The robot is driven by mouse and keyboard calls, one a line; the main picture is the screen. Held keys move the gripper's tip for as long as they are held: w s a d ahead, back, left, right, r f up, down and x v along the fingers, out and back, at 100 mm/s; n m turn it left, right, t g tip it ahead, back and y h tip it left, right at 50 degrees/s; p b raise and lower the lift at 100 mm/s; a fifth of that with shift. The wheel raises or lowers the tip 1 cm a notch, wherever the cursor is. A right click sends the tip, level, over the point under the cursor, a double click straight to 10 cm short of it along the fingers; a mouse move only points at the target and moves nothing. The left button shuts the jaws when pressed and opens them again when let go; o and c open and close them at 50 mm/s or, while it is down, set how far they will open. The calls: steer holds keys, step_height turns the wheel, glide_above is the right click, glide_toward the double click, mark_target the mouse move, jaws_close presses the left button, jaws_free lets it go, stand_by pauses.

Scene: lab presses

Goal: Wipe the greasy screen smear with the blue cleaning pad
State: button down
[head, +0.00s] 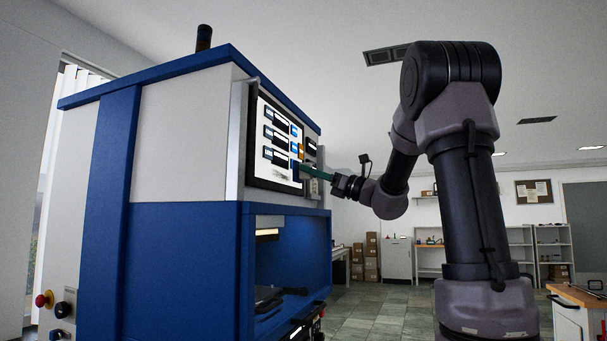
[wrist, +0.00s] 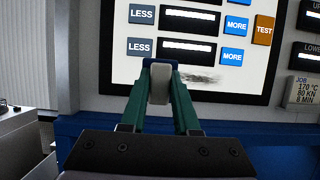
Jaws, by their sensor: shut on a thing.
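The press screen (head: 264,125) is a white panel in a black frame, and it fills the upper part of the wrist view (wrist: 125,65). A dark grey smear (wrist: 198,78) lies on its lower white part; it also shows faintly in the head view (head: 281,173). My gripper (wrist: 160,68) has green fingers and is shut on the cleaning pad, whose pale grey grip part (wrist: 160,83) shows between the fingertips. A small blue edge of the pad (head: 296,169) shows at the screen in the head view. The pad is left of the smear in the wrist view. I cannot tell if it touches the glass.
A job label (wrist: 303,91) is at the right. The blue press housing (head: 180,250) with its open bay is below. Free floor (head: 375,325) lies to the right.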

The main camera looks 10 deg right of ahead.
steer(key=shift+w+a, duration=0.9)
steer(key=shift+a, duration=0.3)
steer(key=shift+w+a, duration=0.85)
steer(key=shift+a, duration=0.35)
steer(key=shift+w+a, duration=0.45)
steer(key=shift+a, duration=0.1)
steer(key=shift+w+d, duration=1.35)
steer(key=shift+w, duration=0.5)
steer(key=shift+w+d, duration=1.4)
steer(key=shift+w, duration=0.5)
steer(key=shift+w+d, duration=1.35)
steer(key=shift+w, duration=0.6)
steer(key=shift+a, duration=0.15)
steer(key=s+a, duration=0.8)
steer(key=s, duration=0.3)
steer(key=shift+s, duration=0.25)
